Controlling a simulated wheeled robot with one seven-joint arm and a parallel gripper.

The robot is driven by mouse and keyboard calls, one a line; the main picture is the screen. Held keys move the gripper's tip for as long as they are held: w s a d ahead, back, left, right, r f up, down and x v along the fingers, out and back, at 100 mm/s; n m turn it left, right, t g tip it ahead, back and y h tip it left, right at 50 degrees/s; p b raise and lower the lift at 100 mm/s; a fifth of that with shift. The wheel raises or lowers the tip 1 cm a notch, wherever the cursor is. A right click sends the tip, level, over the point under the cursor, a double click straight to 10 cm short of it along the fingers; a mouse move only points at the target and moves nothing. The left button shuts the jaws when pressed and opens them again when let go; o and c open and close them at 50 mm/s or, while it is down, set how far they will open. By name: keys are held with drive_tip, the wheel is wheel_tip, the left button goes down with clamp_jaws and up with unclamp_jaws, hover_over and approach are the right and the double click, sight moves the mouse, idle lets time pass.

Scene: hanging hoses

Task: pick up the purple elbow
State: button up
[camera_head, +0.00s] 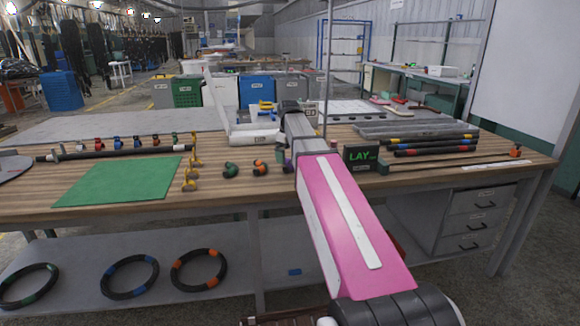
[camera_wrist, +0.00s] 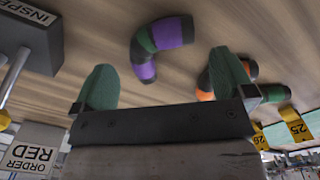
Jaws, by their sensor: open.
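The purple elbow (camera_wrist: 143,49) lies on the wooden bench in the wrist view. It is a bent black piece with purple sections and a green band. My gripper (camera_wrist: 163,80) is open, its two green fingertips wide apart, with the elbow between and beyond them. Nothing is held. In the head view my arm covers most of this spot, and only a small dark purple bit (camera_head: 288,167) shows beside it. An orange-banded elbow with green (camera_wrist: 207,92) lies partly behind the right fingertip in the wrist view; it also shows in the head view (camera_head: 260,167).
A green mat (camera_head: 120,182) lies farther left. A dark LAY sign (camera_head: 361,157) stands right of my arm, near banded hoses (camera_head: 435,147). An ORDER RED sign (camera_wrist: 32,152) shows in the wrist view.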

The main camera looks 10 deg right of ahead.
drive_tip(key=f, duration=0.4)
drive_tip(key=shift+s+d+f, duration=0.1)
drive_tip(key=shift+d, duration=0.15)
drive_tip(key=c, duration=0.7)
drive_tip(key=shift+c, duration=0.2)
